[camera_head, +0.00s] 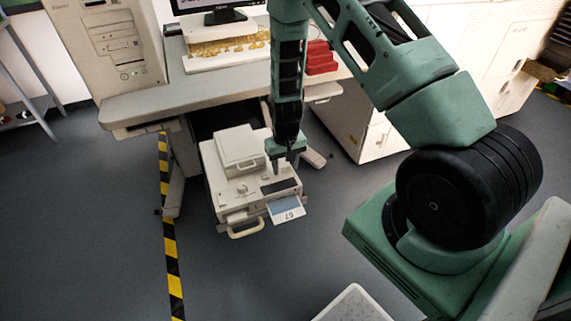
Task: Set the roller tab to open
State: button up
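A white boxy device (232,200) stands low in front of the desk. It has a raised block (238,147) on top, a small round knob (242,188), a dark panel (278,187) and a looped handle (246,231) at its front. A blue and white card with printed characters (286,209) sticks out at its front right. I cannot pick out the roller tab for certain at this size. My gripper (284,168) points down over the right side of the device, close above the dark panel. Its two fingertips look apart, with nothing seen between them. Contact with the device cannot be told.
A desk (185,98) with a monitor (222,8) and red blocks (320,58) stands behind. White cabinets (375,125) stand at the right. Yellow-black floor tape (171,245) runs left of the device. A white bin (350,305) is at the bottom.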

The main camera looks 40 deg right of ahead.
grip_shut()
jog(key=shift+w+d, duration=0.3)
jog(key=shift+w, duration=0.65)
jog(key=shift+o, duration=0.6)
grip_release()
notch_tip(320, 180, up, 17)
jog(key=p, duration=0.1)
jog(key=shift+r, duration=0.2)
